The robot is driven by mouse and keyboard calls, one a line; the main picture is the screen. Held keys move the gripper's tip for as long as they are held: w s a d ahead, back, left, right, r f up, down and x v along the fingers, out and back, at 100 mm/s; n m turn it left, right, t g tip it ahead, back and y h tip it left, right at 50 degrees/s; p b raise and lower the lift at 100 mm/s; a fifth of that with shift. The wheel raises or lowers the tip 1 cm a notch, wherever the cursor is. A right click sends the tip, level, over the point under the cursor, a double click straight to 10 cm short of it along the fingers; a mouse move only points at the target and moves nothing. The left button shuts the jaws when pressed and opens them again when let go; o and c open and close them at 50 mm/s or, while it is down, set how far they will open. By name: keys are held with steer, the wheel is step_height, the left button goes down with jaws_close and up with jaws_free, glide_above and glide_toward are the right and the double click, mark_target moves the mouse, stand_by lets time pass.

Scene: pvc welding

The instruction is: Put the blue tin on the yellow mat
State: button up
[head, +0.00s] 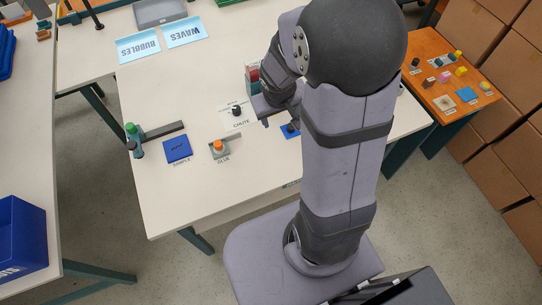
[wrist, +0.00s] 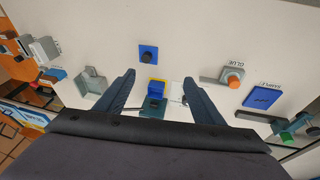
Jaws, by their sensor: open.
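In the wrist view, my gripper (wrist: 158,79) is open, with one dark finger on each side of a small blue block-like thing (wrist: 156,88). This looks like the blue tin, and I see no finger touching it. A yellow patch (wrist: 163,80) shows at its far edge and may be the yellow mat; I cannot tell whether the blue thing rests on it. A dark teal piece (wrist: 153,103) shows just nearer to my gripper. In the head view, my arm hides this area and the fingertips.
A blue square with a dark knob (wrist: 148,53) lies beyond the fingers. An orange button on a grey base (wrist: 234,80) is beside the GLUE label, and a blue SAMPLE pad (head: 177,149) lies left of it in the head view. An orange side table (head: 440,75) holds several small items.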

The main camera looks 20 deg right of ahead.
steer(key=s+a+r+g+y, duration=0.1)
steer(key=s+a, duration=0.3)
steer(key=s, duration=0.2)
steer(key=s+a+r+g+y, duration=0.1)
steer(key=s+a+g, duration=0.1)
steer(key=s+a, duration=0.2)
steer(key=s, duration=0.3)
steer(key=shift+s+a+r+n, duration=0.15)
steer(key=shift+a+r+n, duration=0.05)
steer(key=shift+a+n, duration=0.2)
stand_by(0.9)
